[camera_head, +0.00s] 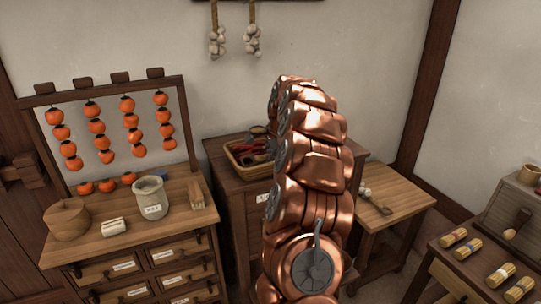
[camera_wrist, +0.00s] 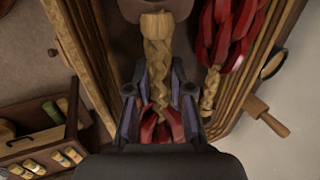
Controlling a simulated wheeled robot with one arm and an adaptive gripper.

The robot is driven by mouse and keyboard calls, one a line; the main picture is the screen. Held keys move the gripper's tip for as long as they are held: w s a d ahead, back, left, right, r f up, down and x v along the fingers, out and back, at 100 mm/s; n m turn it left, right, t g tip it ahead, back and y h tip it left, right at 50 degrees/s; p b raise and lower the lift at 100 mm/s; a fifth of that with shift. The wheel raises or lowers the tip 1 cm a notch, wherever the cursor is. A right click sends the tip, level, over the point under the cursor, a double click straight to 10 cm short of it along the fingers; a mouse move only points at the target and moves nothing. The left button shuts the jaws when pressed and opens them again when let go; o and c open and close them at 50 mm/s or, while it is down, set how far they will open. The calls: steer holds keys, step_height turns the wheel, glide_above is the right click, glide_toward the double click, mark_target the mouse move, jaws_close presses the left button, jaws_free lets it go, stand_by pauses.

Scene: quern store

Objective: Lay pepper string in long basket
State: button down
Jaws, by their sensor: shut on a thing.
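The long basket (camera_head: 232,158) stands on the middle cabinet in the head view, partly hidden by my arm, with red peppers in it. In the wrist view its slatted walls (camera_wrist: 268,48) run along both sides. My gripper (camera_wrist: 160,92) is shut on a pepper string, holding its pale straw braid (camera_wrist: 157,50); red peppers (camera_wrist: 150,128) show between and behind the fingers. The held string is over or inside the basket; I cannot tell whether it touches the bottom. Another pepper string (camera_wrist: 232,35) lies at the right, inside the basket wall.
A wooden handle (camera_wrist: 265,116) sticks out beside the basket. At left, a chest (camera_head: 105,238) carries a grey jar (camera_head: 152,197) and a rack of hanging orange fruit (camera_head: 97,127). At right are a small table (camera_head: 395,205) and a bench with straw bundles (camera_head: 470,247).

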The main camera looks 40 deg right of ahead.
steer(key=shift+c, duration=1.8)
jaws_free()
steer(key=shift+r, duration=0.15)
steer(key=w+d+v, duration=0.1)
steer(key=v, duration=0.8)
steer(key=shift+a+r, duration=0.35)
steer(key=shift+r, duration=0.15)
stand_by(0.8)
steer(key=shift+a, duration=0.1)
stand_by(0.4)
